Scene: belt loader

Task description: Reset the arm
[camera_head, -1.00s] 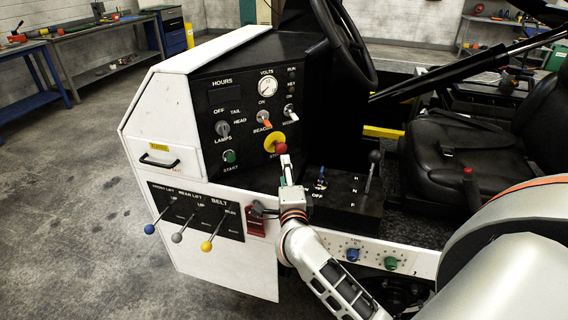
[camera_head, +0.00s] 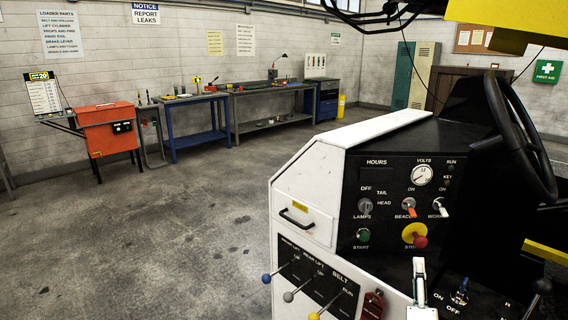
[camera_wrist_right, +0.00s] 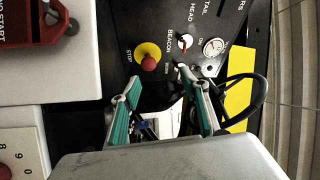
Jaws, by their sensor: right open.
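My right gripper (camera_head: 419,268) shows at the bottom of the head view, in front of the loader's black control panel (camera_head: 390,185). It is just below the red stop button (camera_head: 420,242) on its yellow base. In the right wrist view its two teal-padded fingers (camera_wrist_right: 158,82) are spread apart with nothing between them. The stop button (camera_wrist_right: 149,64) lies beyond the fingertips there. Most of my right arm is below the head view's edge. My left gripper is in neither view.
Blue, grey and yellow-knobbed levers (camera_head: 289,296) stick out at the loader's lower left. The steering wheel (camera_head: 520,135) is at right. Open concrete floor (camera_head: 150,235) lies left. An orange cabinet (camera_head: 108,128) and workbenches (camera_head: 195,138) stand along the wall.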

